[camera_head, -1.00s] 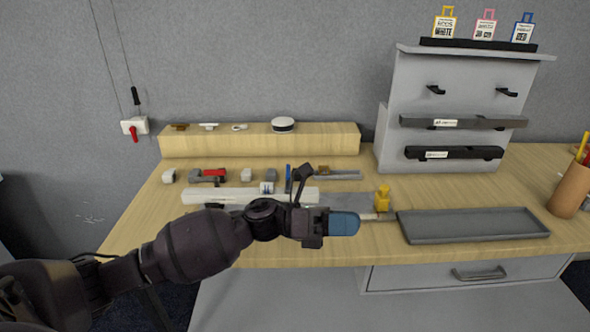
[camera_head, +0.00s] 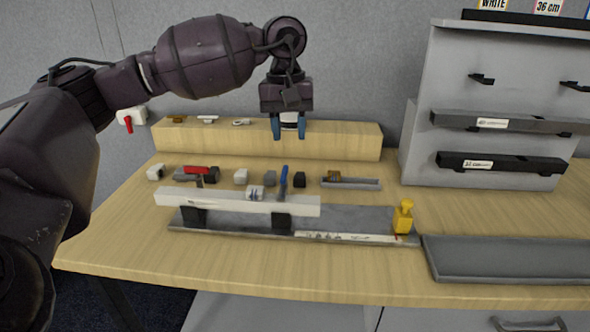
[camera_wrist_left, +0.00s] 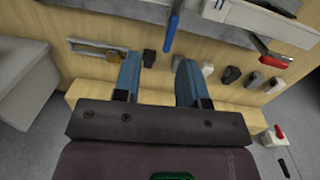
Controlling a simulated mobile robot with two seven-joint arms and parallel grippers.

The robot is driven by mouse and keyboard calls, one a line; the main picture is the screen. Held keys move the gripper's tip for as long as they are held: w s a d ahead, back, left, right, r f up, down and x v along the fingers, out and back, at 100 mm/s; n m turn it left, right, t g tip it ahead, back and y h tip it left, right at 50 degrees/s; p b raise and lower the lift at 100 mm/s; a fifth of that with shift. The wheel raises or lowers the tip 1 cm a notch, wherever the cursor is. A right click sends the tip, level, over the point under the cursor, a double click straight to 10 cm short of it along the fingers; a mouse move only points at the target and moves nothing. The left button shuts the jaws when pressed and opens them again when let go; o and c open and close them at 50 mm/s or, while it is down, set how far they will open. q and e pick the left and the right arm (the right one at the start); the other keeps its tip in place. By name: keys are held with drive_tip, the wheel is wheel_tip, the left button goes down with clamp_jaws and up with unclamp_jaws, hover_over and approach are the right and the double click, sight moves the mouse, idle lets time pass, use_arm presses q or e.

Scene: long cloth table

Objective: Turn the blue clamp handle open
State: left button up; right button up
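The blue clamp handle (camera_head: 284,178) sticks up, slightly tilted, at the back edge of a long white bar (camera_head: 240,201) on the grey fixture (camera_head: 360,217). In the left wrist view the blue handle (camera_wrist_left: 170,35) shows at the top, beyond the fingertips. My left gripper (camera_head: 289,132) points down with its blue fingers apart and nothing between them. It hangs above and behind the handle, in front of the raised wooden block, apart from the handle. In the left wrist view its open fingers (camera_wrist_left: 161,62) also show. My right gripper is not in view.
A red-handled clamp (camera_head: 197,170) and several small grey, white and black blocks stand behind the bar. A yellow stop (camera_head: 403,217) is at the fixture's right end. A grey tray (camera_head: 500,262) and a grey rack (camera_head: 505,90) are at right. The front table strip is clear.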

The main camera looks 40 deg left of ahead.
sight(284, 171)
use_arm(q)
drive_tip(key=shift+y, duration=0.4)
drive_tip(key=f, duration=0.2)
drive_tip(key=a+f+b, duration=0.1)
drive_tip(key=f, duration=0.5)
drive_tip(key=shift+w+a+f, duration=0.15)
drive_tip(key=shift+a, duration=0.25)
drive_tip(key=shift+f+b, duration=0.3)
drive_tip(key=shift+f, duration=0.35)
drive_tip(key=c, duration=0.7)
clamp_jaws()
